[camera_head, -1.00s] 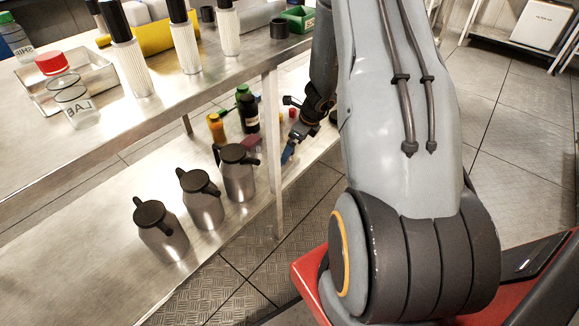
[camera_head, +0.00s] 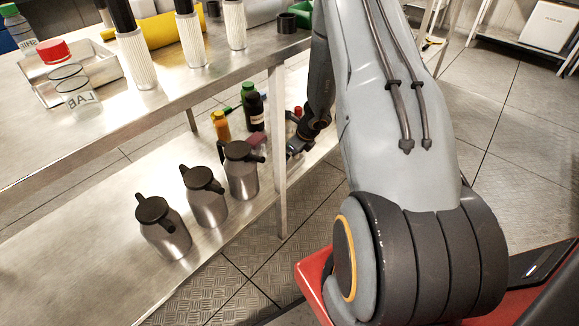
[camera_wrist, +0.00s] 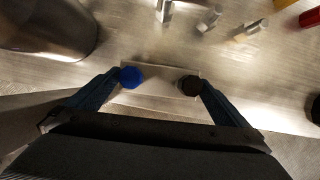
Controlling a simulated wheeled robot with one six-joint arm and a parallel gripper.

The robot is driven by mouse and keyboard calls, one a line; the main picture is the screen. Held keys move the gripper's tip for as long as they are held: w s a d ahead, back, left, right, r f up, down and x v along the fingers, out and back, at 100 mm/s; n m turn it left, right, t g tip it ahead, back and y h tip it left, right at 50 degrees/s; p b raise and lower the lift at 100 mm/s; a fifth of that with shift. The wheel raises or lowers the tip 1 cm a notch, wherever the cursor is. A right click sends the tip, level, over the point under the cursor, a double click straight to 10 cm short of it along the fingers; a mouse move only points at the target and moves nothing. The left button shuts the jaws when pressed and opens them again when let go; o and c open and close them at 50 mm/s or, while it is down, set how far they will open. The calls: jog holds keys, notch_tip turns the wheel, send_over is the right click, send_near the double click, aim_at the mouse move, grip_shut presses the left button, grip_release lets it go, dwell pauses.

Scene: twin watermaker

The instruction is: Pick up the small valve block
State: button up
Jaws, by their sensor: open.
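A small pale block (camera_wrist: 160,84), which looks like the valve block, lies on the metal shelf in the wrist view. It has a blue knob (camera_wrist: 131,77) at its left end and a dark knob (camera_wrist: 189,85) at its right end. My gripper (camera_wrist: 160,78) is open, with one blue finger beside each end of the block. I cannot tell whether the fingers touch it. In the head view my gripper is low at the lower shelf, behind the table leg and partly hidden; I cannot make out the block there.
Several steel jugs (camera_head: 205,196) stand on the lower shelf (camera_head: 75,265), left of the table leg (camera_head: 278,150). An orange bottle (camera_head: 221,127) and a dark bottle (camera_head: 253,108) stand behind them. Small metal fittings (camera_wrist: 210,18) lie beyond the block. The tabletop (camera_head: 120,115) is above.

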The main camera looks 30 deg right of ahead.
jog(key=shift+c, duration=0.3)
jog(key=shift+w+r, duration=0.1)
jog(key=c, duration=2)
